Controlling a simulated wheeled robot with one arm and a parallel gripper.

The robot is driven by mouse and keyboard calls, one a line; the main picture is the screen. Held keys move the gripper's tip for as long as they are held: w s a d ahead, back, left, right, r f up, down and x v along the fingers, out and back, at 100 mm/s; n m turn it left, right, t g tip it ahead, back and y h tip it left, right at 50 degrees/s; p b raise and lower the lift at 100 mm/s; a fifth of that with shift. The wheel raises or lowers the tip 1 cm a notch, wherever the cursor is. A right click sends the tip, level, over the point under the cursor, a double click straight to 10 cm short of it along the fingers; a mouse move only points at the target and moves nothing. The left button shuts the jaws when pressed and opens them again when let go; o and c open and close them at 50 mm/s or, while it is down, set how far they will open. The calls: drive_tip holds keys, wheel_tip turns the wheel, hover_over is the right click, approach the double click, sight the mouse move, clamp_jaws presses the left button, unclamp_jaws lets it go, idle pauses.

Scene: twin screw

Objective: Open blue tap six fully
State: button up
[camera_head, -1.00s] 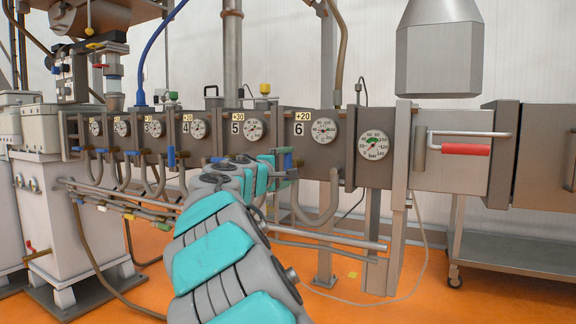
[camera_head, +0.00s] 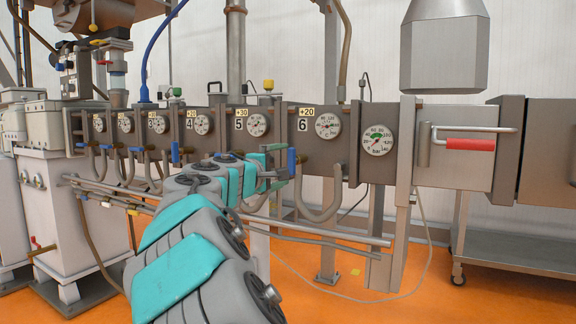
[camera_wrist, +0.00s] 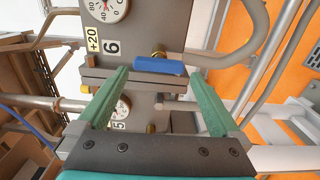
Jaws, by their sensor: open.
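The blue tap handle below panel 6 shows in the wrist view (camera_wrist: 160,66) as a short blue bar on a brass fitting, lying across the picture beside the "+20 6" label. In the head view the blue handle (camera_head: 291,161) stands upright just right of my gripper. My gripper (camera_wrist: 157,76) is open with two green fingers, and nothing is between them. The handle lies just ahead of the fingertips, across the gap. It appears apart from the fingers, but the exact distance cannot be told.
A bent grey pipe (camera_wrist: 220,52) runs from the fitting at the right of the wrist view. Dial gauges line the machine, including the panel 6 gauge (camera_head: 328,126). Long horizontal pipes (camera_head: 330,233) run below. A red-handled lever (camera_head: 470,144) is at right.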

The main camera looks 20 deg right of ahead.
drive_tip(key=v, duration=0.2)
drive_tip(key=shift+s+a, duration=0.2)
drive_tip(key=shift+a, duration=0.05)
drive_tip(key=shift+s+d, duration=0.1)
